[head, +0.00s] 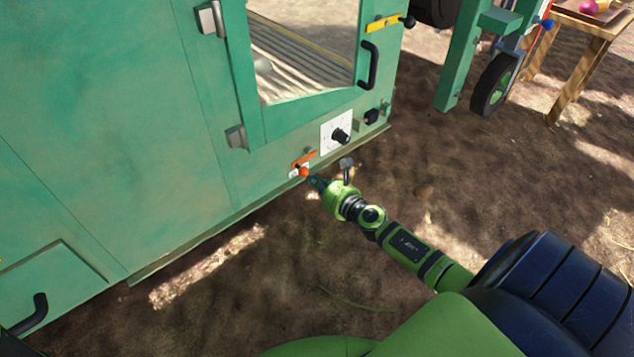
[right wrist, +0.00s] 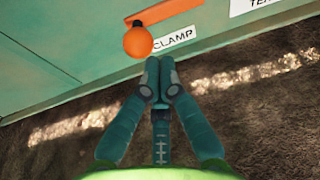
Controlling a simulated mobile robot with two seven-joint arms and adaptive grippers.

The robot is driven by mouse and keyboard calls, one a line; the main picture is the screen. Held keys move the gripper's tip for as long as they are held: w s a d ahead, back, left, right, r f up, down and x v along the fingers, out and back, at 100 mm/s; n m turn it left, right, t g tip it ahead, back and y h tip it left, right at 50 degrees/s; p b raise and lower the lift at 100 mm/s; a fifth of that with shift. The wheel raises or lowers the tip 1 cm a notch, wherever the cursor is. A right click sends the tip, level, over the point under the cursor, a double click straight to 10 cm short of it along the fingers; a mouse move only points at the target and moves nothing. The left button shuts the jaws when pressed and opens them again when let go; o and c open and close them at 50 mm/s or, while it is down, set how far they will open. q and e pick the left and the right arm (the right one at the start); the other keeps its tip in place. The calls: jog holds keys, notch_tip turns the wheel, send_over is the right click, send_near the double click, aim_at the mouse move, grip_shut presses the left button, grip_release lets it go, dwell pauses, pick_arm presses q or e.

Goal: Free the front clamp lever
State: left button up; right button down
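The clamp lever is an orange bar (head: 304,159) with an orange ball knob (head: 303,172), low on the green machine's side panel. In the right wrist view the bar (right wrist: 172,11) slants up to the right from the ball (right wrist: 138,41), with a "CLAMP" label (right wrist: 173,39) beside it. My right gripper (head: 313,180) is just below and right of the ball. Its fingertips (right wrist: 160,68) are together with nothing seen between them. The ball is up and left of the tips; I cannot tell if they touch.
Right of the lever are a white dial plate with a black knob (head: 340,136) and another dark knob (head: 371,117). Above is a windowed door with a black handle (head: 369,65). A green post (head: 459,60), a wheel (head: 494,84) and a wooden table (head: 570,30) stand farther right.

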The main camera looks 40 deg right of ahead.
jog(key=shift+r, duration=0.15)
jog(key=shift+d+r+m+y+p, duration=0.35)
jog(key=shift+r+m+y, duration=0.4)
jog(key=shift+m, duration=0.9)
jog(key=shift+d+r+m+y+p, duration=0.1)
jog(key=shift+r+m+y+p, duration=0.4)
jog(key=shift+r+m, duration=0.85)
jog(key=shift+d+r+m+y+p, duration=0.25)
jog(key=shift+r+m+y+p, duration=0.25)
jog(key=shift+m, duration=1.5)
jog(key=shift+t+y, duration=0.25)
jog(key=shift+t, duration=0.05)
